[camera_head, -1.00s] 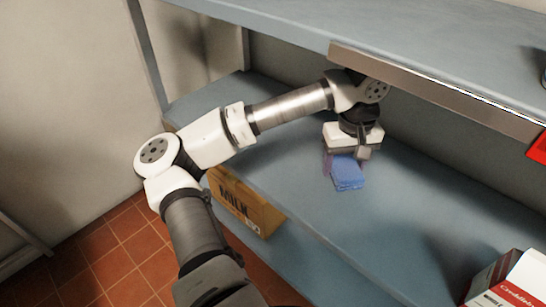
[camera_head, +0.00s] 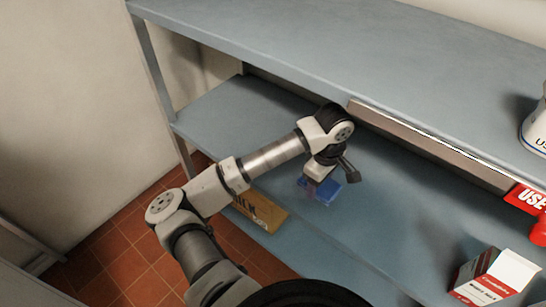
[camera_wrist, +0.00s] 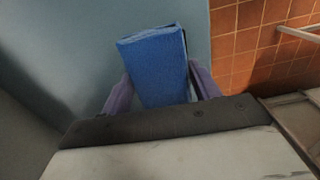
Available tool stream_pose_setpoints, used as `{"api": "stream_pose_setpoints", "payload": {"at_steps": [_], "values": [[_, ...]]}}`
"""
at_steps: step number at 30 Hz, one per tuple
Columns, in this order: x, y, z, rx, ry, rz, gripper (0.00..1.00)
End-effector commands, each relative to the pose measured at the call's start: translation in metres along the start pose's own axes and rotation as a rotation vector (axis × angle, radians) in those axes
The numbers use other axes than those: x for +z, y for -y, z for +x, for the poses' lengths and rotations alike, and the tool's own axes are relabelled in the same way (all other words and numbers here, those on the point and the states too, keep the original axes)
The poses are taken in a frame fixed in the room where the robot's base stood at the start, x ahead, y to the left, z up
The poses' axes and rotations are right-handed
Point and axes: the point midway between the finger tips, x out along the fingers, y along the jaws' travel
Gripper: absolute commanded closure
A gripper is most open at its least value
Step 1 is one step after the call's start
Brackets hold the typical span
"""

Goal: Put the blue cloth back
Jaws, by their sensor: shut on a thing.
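The blue cloth (camera_head: 329,190) is a folded block at my gripper (camera_head: 318,186), over the lower shelf (camera_head: 400,210) in the head view. In the wrist view the blue cloth (camera_wrist: 155,62) stands out between the two purple fingers of my gripper (camera_wrist: 160,90), which are shut on it. Whether the cloth touches the shelf is hard to tell.
A cardboard milk box (camera_head: 262,211) lies by the lower shelf's left edge. A red and white carton (camera_head: 495,275) and red item (camera_head: 538,230) stand at right. The lower shelf's middle is clear.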

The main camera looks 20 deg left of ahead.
Motion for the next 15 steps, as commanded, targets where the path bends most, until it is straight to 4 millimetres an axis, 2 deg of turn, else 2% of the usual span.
{"api": "stream_pose_setpoints", "payload": {"at_steps": [5, 8, 15], "values": [[-0.004, 0.005, 0.0, 0.001, 0.002, -0.057, 0.6], [-0.015, 0.006, 0.0, 0.001, 0.002, -0.07, 0.6], [-0.074, 0.011, -0.001, 0.001, 0.002, -0.074, 0.6]]}}
